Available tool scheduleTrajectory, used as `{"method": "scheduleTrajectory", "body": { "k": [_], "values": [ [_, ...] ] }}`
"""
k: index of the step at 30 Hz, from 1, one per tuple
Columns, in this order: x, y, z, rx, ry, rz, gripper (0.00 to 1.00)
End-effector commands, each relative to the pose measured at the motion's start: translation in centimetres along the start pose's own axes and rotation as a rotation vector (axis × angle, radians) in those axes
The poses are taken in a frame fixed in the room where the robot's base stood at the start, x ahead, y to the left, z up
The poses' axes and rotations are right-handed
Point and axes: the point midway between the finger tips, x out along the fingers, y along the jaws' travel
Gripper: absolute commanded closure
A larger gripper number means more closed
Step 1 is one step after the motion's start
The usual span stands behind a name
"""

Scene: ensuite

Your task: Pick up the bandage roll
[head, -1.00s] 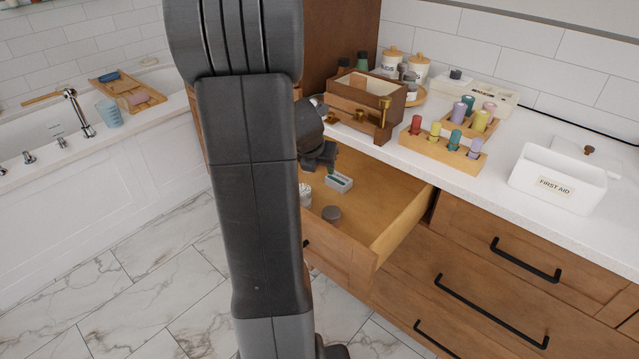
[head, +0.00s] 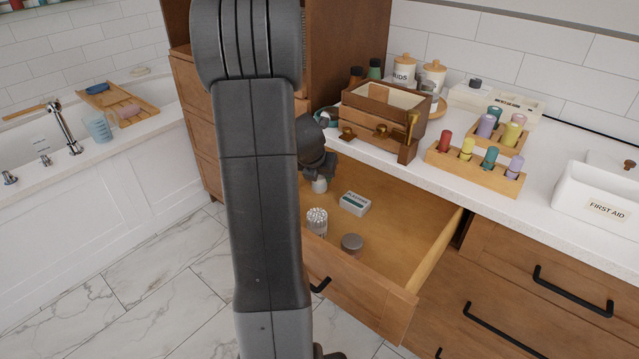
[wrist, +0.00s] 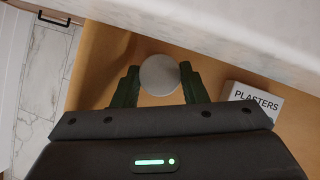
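A white roll-like object (head: 319,185), which I take for the bandage roll, stands at the back left of the open drawer, directly below my gripper (head: 318,174) in the head view. In the wrist view its pale round top (wrist: 159,74) lies between the two dark fingers of my gripper (wrist: 160,76). The fingers are apart, with a thin gap on the left; contact on the right is unclear. The gripper looks open around it. My arm hides part of the drawer's left side in the head view.
In the drawer (head: 405,240) are a plasters box (head: 355,204) right of the roll, a jar of swabs (head: 317,222) and a grey tin (head: 352,244). The counter edge overhangs behind. A wooden box (head: 383,112) stands on the counter above.

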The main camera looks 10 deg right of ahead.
Motion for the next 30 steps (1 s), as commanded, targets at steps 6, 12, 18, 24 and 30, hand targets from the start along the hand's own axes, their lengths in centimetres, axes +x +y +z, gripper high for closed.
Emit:
{"method": "scheduleTrajectory", "body": {
  "k": [6,12,18,24,30],
  "values": [
    [0.0,0.0,0.0,0.0,0.0,0.0,0.83],
    [-0.1,0.0,0.0,0.0,0.0,0.0,0.83],
    [-1.1,0.0,0.6,-0.001,-0.001,0.0,0.83],
    [-3.6,0.0,2.1,-0.001,-0.003,0.001,0.83],
    [-6.9,0.0,3.9,0.0,-0.002,0.001,0.83]
  ]
}}
